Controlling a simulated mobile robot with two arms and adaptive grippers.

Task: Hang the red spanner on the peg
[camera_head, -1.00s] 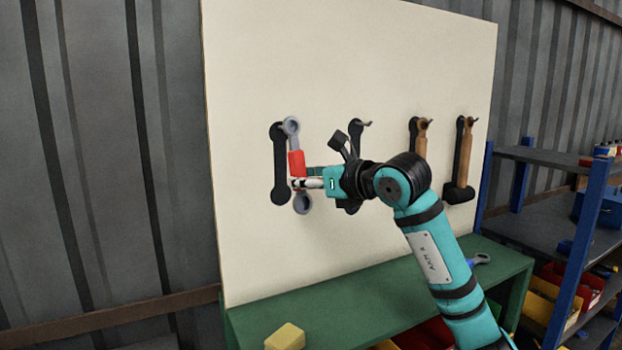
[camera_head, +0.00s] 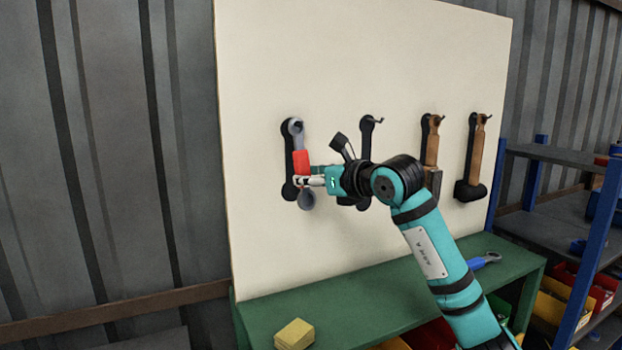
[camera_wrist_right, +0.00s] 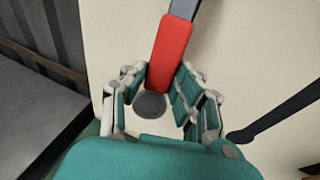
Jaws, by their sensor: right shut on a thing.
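The red spanner (camera_head: 301,162) has a red handle and grey ends and stands nearly upright in front of the white board. Its upper ring (camera_head: 295,127) overlaps the top of the leftmost black outline (camera_head: 287,160), slightly to its right. The peg there is not clearly visible, so I cannot tell whether the ring is around it. My right gripper (camera_head: 309,181) is shut on the lower part of the red handle. In the right wrist view the handle (camera_wrist_right: 171,48) runs up between the fingers (camera_wrist_right: 160,98). My left gripper is not in view.
The white board (camera_head: 350,240) also has an empty peg (camera_head: 377,120) and two hung hammers (camera_head: 432,145) (camera_head: 477,150) to the right. Below, a green bench (camera_head: 350,318) holds a yellow block (camera_head: 294,334) and a blue spanner (camera_head: 484,261). A blue-post shelf (camera_head: 592,240) stands at right.

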